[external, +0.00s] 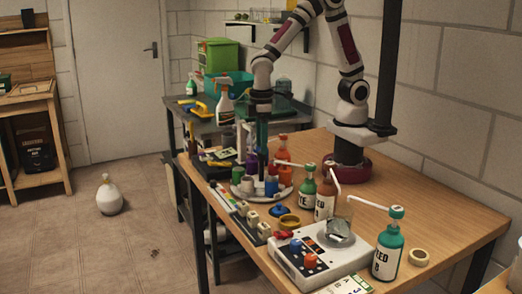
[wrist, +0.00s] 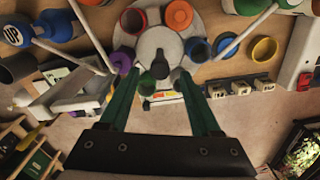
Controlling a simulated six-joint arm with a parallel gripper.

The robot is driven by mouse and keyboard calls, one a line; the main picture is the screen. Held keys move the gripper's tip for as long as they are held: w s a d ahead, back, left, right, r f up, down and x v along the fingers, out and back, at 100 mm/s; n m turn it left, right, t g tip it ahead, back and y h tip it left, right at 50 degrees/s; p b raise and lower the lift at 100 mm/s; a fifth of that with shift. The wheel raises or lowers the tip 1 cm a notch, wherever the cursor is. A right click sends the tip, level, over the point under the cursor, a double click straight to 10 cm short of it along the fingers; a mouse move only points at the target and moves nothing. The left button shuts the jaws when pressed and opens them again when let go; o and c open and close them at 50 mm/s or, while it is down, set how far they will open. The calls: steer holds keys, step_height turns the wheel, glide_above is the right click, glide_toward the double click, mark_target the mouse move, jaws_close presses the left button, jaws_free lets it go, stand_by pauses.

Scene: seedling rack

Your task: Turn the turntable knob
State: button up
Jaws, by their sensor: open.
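The turntable is a round white disc (wrist: 158,42) with small coloured cups around its edge. In the external view the turntable (external: 244,193) stands on the wooden table below my arm. Its dark knob (wrist: 160,66) rises from the middle of the disc in the wrist view. My gripper (wrist: 159,74) is open, with one teal finger to each side of the knob and visible gaps between. In the external view my gripper (external: 262,160) points straight down over the turntable's middle, where cups and fingers hide the knob. Whether the fingertips are down at knob height is unclear.
Pump bottles (external: 325,199) stand close to the right of the turntable. A white control box (external: 310,255) with coloured knobs, a blue-lidded piece and a yellow ring (external: 289,222) lie in front. A row of small blocks (external: 251,218) runs along the table's left edge.

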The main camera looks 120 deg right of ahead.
step_height(320, 180, up, 13)
steer(key=shift+r, duration=0.15)
steer(key=shift+s, duration=0.1)
steer(key=s+a+f+m+y, duration=0.1)
steer(key=s+a+f, duration=0.1)
steer(key=s, duration=0.7)
steer(key=s+a+f+m, duration=0.1)
steer(key=s+a+f, duration=0.1)
steer(key=s+a, duration=0.3)
steer(key=s, duration=0.3)
steer(key=shift+s+a+f+m+y, duration=0.15)
steer(key=shift+s+a+m+y, duration=0.15)
steer(key=shift+s+y, duration=0.1)
